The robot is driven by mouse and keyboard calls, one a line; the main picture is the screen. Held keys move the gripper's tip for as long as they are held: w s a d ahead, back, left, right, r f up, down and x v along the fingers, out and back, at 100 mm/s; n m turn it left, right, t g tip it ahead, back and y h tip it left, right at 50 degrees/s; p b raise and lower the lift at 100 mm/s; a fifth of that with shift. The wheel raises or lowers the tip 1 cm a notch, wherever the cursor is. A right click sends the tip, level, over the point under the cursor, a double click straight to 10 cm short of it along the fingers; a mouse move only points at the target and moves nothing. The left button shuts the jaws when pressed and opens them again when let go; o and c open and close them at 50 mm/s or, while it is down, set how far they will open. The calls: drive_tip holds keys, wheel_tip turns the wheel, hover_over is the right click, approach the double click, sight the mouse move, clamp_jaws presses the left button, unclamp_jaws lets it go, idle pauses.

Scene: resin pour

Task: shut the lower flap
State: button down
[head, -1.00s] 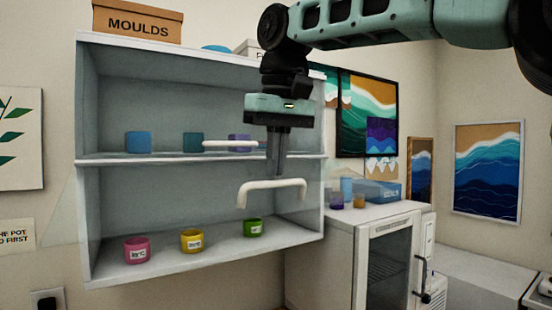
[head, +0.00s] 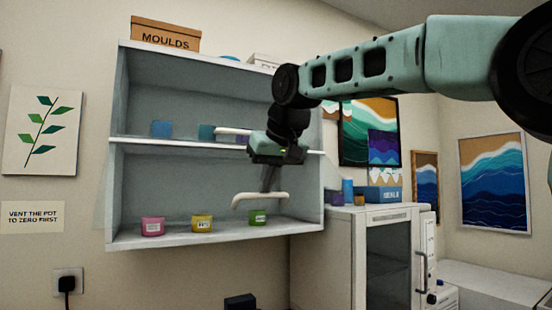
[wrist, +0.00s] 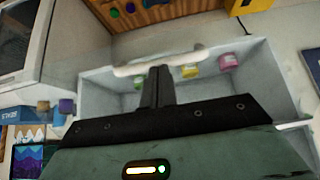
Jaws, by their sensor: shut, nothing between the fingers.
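The wall cabinet (head: 117,190) has an upper and a lower compartment. The lower flap is a clear panel that barely shows; its white bar handle (head: 260,197) stands out in front of the lower compartment, and how far the flap is tilted is hard to tell. The handle also spans the wrist view (wrist: 190,57) just past my fingers. My gripper (head: 266,187) is shut and empty, tilted down, with its fingertips at or just behind the handle's bar. In the wrist view its tips (wrist: 159,72) overlap the bar's near edge; contact is unclear.
Pink (head: 152,227), yellow (head: 202,223) and green (head: 258,217) pots stand in the lower compartment. An upper handle (head: 232,131) sits near the middle shelf, close to my wrist. A white cabinet with a glass door (head: 390,260) stands at right. A moulds box (head: 165,36) is on top.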

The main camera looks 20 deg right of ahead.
sight(261, 213)
drive_tip(key=w+f+t+b, duration=0.1)
drive_tip(key=f+b, duration=0.1)
drive_tip(key=b, duration=0.2)
drive_tip(key=w+f+t+b, duration=0.2)
drive_tip(key=f+b, duration=0.1)
drive_tip(key=b, duration=0.1)
drive_tip(key=w+f+t+b, duration=0.1)
drive_tip(key=w+f+b, duration=0.1)
drive_tip(key=b, duration=0.3)
drive_tip(key=shift+w+a+f, duration=0.15)
drive_tip(key=shift+a+f, duration=0.05)
drive_tip(key=shift+f, duration=0.55)
drive_tip(key=w+f+t+b, duration=0.3)
drive_tip(key=w+t+b, duration=0.2)
drive_tip(key=w+b, duration=0.3)
drive_tip(key=b, duration=0.3)
drive_tip(key=shift+a+f+y, duration=0.2)
drive_tip(key=shift+a+y, duration=0.15)
drive_tip(key=shift+y, duration=0.05)
drive_tip(key=shift+r, duration=0.2)
